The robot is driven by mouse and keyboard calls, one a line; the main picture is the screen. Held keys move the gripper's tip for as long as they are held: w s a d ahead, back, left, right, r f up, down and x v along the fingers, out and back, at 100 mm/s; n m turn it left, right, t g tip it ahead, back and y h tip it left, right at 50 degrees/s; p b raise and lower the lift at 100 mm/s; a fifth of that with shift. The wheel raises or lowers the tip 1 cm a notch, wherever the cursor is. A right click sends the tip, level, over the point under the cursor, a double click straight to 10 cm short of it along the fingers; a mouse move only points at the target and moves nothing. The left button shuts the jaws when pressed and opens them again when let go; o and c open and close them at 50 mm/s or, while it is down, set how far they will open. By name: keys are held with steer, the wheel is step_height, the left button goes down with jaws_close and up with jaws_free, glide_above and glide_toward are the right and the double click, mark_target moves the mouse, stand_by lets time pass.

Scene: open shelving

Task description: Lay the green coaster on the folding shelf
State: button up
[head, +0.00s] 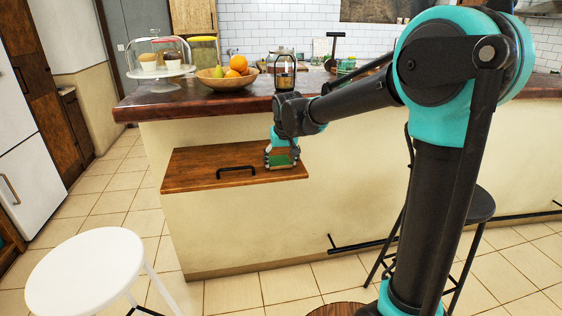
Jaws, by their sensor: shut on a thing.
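The green coaster (281,160) is a small flat green piece between the fingers of my gripper (282,163). My gripper points down and is shut on the coaster. The folding shelf (205,165) is a brown wooden board with a black handle, fixed to the side of the counter. My gripper and the coaster are over the right part of the shelf, near or at its surface. I cannot tell whether the coaster touches the board. The fingers partly hide the coaster.
A black handle (235,172) rises from the shelf left of my gripper. The counter (180,106) overhangs behind, with a fruit bowl (227,80) and a cake stand (160,72). A white stool (87,272) stands front left; a dark stool (480,206) stands right.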

steer(key=o, duration=1)
steer(key=v, duration=1.2)
steer(key=s+d+f+m, duration=0.1)
steer(key=s+d+f, duration=0.3)
steer(key=d+f, duration=0.3)
steer(key=s+d+f+m, duration=0.1)
steer(key=s+d+f, duration=0.3)
steer(key=d+f, duration=0.3)
steer(key=shift+m+h, duration=0.6)
steer(key=s+d+f, duration=0.3)
steer(key=s, duration=0.1)
steer(key=s+d+f, duration=0.4)
steer(key=s, duration=0.1)
steer(key=s+d+f, duration=0.3)
steer(key=s+f, duration=0.1)
steer(key=s, duration=0.1)
steer(key=shift+s+d+f, duration=0.1)
steer(key=shift+d+f, duration=0.15)
steer(key=shift+d, duration=0.05)
